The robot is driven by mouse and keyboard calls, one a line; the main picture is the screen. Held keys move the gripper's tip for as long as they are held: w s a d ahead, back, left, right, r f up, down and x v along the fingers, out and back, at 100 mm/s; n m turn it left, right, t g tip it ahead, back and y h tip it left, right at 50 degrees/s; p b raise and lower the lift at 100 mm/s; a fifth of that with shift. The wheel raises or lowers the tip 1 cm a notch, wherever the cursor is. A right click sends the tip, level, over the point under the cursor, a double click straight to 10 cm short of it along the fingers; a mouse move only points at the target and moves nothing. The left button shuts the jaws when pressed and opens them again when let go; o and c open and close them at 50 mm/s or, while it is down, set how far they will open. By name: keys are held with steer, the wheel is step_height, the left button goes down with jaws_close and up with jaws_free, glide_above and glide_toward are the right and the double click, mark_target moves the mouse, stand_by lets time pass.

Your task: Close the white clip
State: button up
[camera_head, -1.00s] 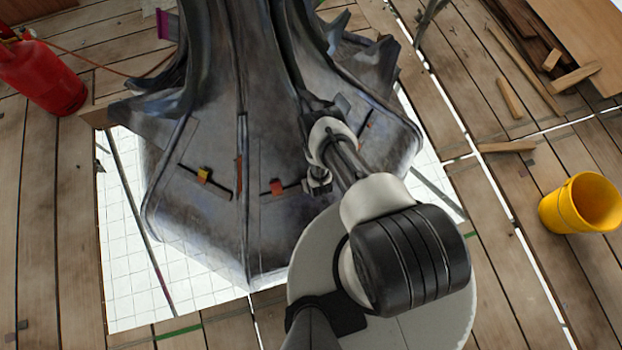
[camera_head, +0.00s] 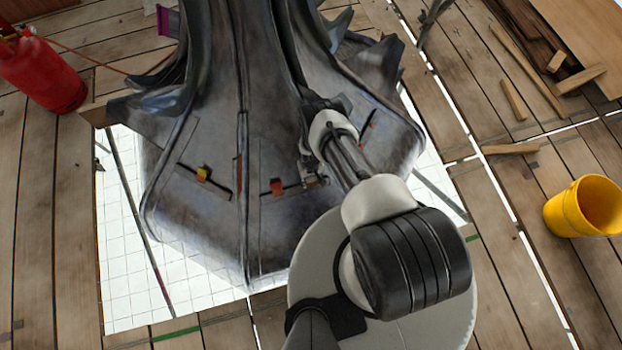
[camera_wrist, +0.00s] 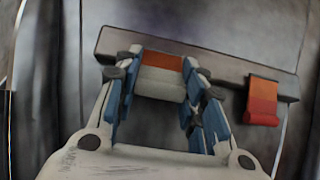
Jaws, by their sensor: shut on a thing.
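In the wrist view, the white clip (camera_wrist: 160,84) sits on a dark bar (camera_wrist: 225,71), with an orange-brown part (camera_wrist: 168,64) at its upper edge. My gripper (camera_wrist: 157,92) has its blue-padded fingers on both sides of the white clip and is shut on it. How far the clip's flap is turned is hard to tell. In the head view, my gripper (camera_head: 313,174) is at the right end of the bar on the grey finial (camera_head: 215,225). I cannot make out the white clip there.
A red-orange clip (camera_wrist: 262,102) is on the same bar; it also shows in the head view (camera_head: 277,186). A yellow clip (camera_head: 203,173) is on another bar to the left.

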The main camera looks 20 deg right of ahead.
steer(key=o, duration=1.1)
steer(key=shift+r, duration=0.1)
step_height(320, 180, up, 12)
steer(key=shift+w+f, duration=0.1)
steer(key=shift+w, duration=0.05)
